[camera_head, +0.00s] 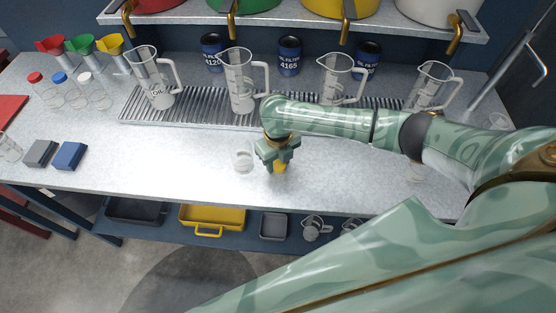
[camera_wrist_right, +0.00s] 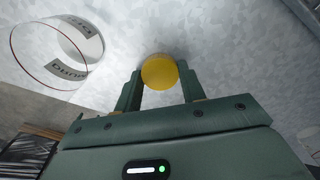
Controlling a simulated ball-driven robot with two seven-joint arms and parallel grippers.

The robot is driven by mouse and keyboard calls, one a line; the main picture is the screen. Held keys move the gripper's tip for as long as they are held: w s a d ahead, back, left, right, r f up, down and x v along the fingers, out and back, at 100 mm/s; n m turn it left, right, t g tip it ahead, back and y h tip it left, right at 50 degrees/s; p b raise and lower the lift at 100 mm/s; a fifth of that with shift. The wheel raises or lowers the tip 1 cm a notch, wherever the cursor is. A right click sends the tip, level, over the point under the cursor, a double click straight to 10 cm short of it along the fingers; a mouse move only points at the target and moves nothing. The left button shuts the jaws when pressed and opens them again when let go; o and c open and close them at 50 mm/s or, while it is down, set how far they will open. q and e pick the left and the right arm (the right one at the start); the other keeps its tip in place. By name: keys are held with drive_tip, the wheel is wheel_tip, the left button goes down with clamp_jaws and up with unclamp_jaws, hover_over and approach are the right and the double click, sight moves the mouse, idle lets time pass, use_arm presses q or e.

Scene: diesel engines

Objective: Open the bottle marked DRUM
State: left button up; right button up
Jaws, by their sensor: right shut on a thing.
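A yellow cap (camera_head: 280,167) is between the fingers of my right gripper (camera_head: 277,161), which is shut on it. The wrist view shows the round top of this cap (camera_wrist_right: 159,72) between the fingertips, with bare bench around it and no bottle visible under it. A clear, open-topped bottle (camera_head: 243,160) stands on the bench just left of the gripper. In the wrist view this bottle (camera_wrist_right: 56,54) shows a bare round rim and a label that appears to read DRUM, seen upside down. My left gripper is not in view.
Clear measuring jugs (camera_head: 241,82) stand on a ribbed drain tray (camera_head: 205,114) behind. Small bottles (camera_head: 66,90) with red, blue and white caps stand at left. Blue and grey blocks (camera_head: 69,156) lie at front left. The bench in front of the tray is mostly clear.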

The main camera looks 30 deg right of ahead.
sight(278, 164)
drive_tip(key=shift+f, duration=0.1)
drive_tip(key=o, duration=1.1)
wheel_tip(278, 164, up, 12)
drive_tip(key=p, duration=0.4)
